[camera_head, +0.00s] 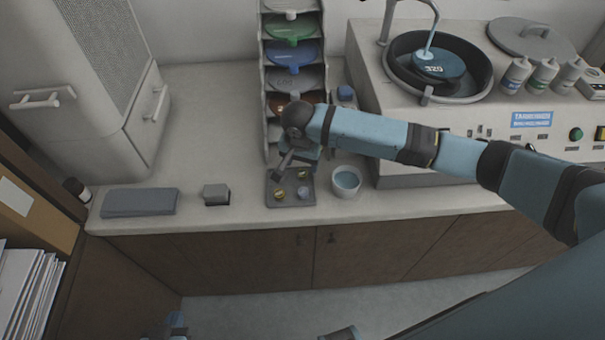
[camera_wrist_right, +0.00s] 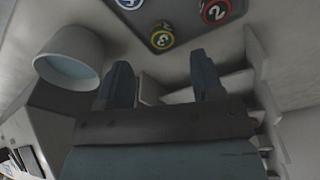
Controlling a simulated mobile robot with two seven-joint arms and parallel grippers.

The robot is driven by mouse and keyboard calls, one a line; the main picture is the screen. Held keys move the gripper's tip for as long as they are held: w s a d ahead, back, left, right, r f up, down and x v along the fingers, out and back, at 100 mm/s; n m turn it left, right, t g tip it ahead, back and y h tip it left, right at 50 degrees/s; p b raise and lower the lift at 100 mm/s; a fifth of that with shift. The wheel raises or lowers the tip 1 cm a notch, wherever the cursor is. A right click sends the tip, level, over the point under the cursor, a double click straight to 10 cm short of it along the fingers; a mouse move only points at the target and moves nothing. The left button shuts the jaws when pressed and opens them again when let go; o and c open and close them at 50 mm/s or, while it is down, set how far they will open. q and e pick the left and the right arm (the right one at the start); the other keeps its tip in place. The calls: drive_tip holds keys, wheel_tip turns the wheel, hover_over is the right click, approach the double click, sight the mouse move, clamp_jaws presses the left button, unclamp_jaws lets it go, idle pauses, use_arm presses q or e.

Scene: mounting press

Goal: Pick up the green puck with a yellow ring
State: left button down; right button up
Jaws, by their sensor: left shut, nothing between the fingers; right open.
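The green puck with a yellow ring (camera_wrist_right: 161,37) lies on a dark tray (camera_wrist_right: 181,30) in the right wrist view, marked with a number. A puck with a red ring (camera_wrist_right: 215,11) and one with a blue ring (camera_wrist_right: 130,3) lie on the same tray. My right gripper (camera_wrist_right: 163,72) is open and empty; the green puck shows just beyond the gap between its fingers. In the head view my right gripper (camera_head: 294,166) hangs over the back of the tray and partly hides it. My left gripper (camera_head: 177,322) is shut and empty at the bottom edge, mostly out of frame.
A round bowl (camera_head: 346,182) stands just right of the tray. A rack (camera_head: 264,80) of coloured discs rises behind it. A polishing machine (camera_head: 500,110) fills the right.

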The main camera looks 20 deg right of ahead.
sight(303, 174)
drive_tip(key=f, duration=0.3)
drive_tip(key=w+f, duration=0.1)
drive_tip(key=f, duration=0.1)
drive_tip(key=shift+d+f, duration=0.2)
drive_tip(key=shift+f, duration=0.05)
drive_tip(key=shift+s, duration=0.2)
drive_tip(key=shift+f, duration=0.1)
drive_tip(key=shift+s+f, duration=0.1)
drive_tip(key=c, duration=1)
